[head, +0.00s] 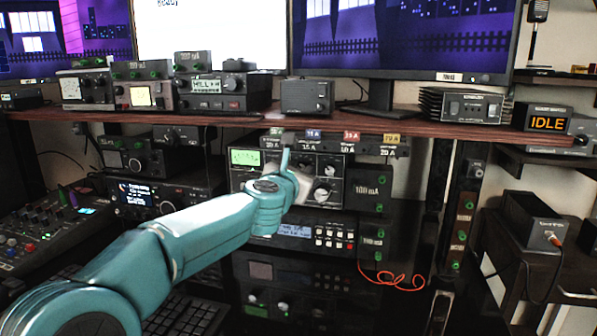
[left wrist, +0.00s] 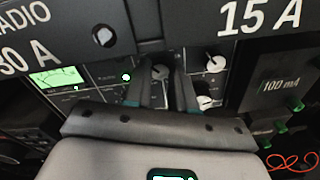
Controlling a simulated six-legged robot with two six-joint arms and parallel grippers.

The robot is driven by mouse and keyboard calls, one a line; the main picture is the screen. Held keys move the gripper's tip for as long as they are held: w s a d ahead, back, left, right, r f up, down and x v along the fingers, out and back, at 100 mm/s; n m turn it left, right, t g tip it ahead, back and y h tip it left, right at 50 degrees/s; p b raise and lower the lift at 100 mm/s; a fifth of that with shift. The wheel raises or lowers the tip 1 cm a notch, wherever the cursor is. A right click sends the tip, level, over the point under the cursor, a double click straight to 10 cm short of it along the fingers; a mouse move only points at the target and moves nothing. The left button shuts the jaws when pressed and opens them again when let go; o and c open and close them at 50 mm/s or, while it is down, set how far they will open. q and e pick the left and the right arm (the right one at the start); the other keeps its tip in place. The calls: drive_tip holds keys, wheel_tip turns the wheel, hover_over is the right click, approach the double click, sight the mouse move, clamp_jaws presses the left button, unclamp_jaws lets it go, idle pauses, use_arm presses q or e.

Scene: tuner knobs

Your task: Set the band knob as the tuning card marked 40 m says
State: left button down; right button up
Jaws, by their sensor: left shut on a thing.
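The tuner (head: 244,183) is a dark box with a lit green meter, below the shelf in the head view. It also shows in the left wrist view (left wrist: 100,76). My left gripper (head: 293,172) is at its front and hides part of the panel. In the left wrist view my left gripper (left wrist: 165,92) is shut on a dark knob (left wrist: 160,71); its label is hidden. Two knobs with white faces, an upper one (left wrist: 215,63) and a lower one (left wrist: 207,102), are to the right of the fingers. I cannot make out a card marked 40 m. My right gripper is not in view.
A fuse strip (head: 345,148) with ampere labels runs above the tuner, close to my gripper. A radio with a blue display (head: 296,231) is below. A red cord (head: 392,281) hangs at its right. The shelf edge (head: 300,122) passes overhead.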

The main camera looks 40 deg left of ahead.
use_arm(q)
drive_tip(key=shift+r, duration=0.2)
drive_tip(key=c, duration=0.9)
unclamp_jaws()
drive_tip(key=shift+f, duration=0.15)
drive_tip(key=shift+c, duration=0.2)
drive_tip(key=shift+s+d, duration=0.15)
drive_tip(key=shift+s, duration=0.15)
drive_tip(key=p+v, duration=0.1)
drive_tip(key=v, duration=1.4)
drive_tip(key=shift+s+d, duration=0.25)
